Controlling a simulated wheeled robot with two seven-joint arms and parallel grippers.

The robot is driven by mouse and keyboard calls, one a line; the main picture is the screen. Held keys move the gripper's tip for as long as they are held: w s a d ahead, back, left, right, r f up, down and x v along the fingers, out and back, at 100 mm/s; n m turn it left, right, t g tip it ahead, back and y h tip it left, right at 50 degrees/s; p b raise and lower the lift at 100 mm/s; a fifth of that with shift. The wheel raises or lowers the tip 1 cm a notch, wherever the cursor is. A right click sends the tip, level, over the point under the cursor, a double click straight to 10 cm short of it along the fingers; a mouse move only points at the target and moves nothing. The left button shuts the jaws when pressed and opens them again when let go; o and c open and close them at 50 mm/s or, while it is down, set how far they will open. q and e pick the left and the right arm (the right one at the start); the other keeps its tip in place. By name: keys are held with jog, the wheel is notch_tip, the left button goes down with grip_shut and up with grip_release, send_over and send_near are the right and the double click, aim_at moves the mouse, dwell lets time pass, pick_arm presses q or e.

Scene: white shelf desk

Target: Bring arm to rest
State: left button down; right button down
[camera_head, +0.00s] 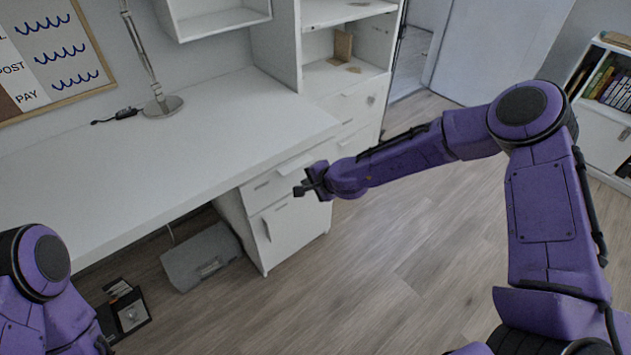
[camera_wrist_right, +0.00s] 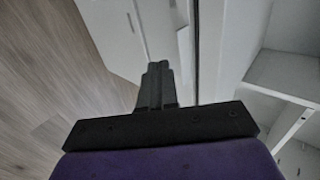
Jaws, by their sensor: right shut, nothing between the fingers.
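My right arm, purple with black joints, reaches in from the right in the head view. Its gripper (camera_head: 310,184) hangs in the air in front of the drawer unit under the desk's right end. In the right wrist view the two dark fingers (camera_wrist_right: 158,72) are together, with nothing between them. My left arm (camera_head: 40,265) shows only in part at the lower left of the head view, and its gripper is outside the picture.
The white desk (camera_head: 150,165) carries a lamp base (camera_head: 163,106). White drawers (camera_head: 290,222) stand close behind the right gripper. A grey box (camera_head: 200,258) lies on the floor under the desk. The wooden floor (camera_head: 400,265) is clear in the middle. A bookshelf (camera_head: 603,128) stands at the right.

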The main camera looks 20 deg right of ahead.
jog(key=s+d+f+n+g+h, duration=0.2)
jog(key=s+f, duration=0.3)
jog(key=s, duration=0.8)
jog(key=s+d+f+n+g+h, duration=0.1)
jog(key=s+d+f, duration=0.4)
jog(key=s, duration=0.9)
jog(key=s+d+f+n+g+h+p, duration=0.1)
jog(key=s+f, duration=0.5)
jog(key=s, duration=0.7)
jog(key=d+n+g+h, duration=0.1)
jog(key=d+n+h, duration=0.1)
jog(key=d+n, duration=0.1)
jog(key=shift+s+d+g, duration=0.15)
jog(key=shift+d+g, duration=0.1)
jog(key=shift+g, duration=0.05)
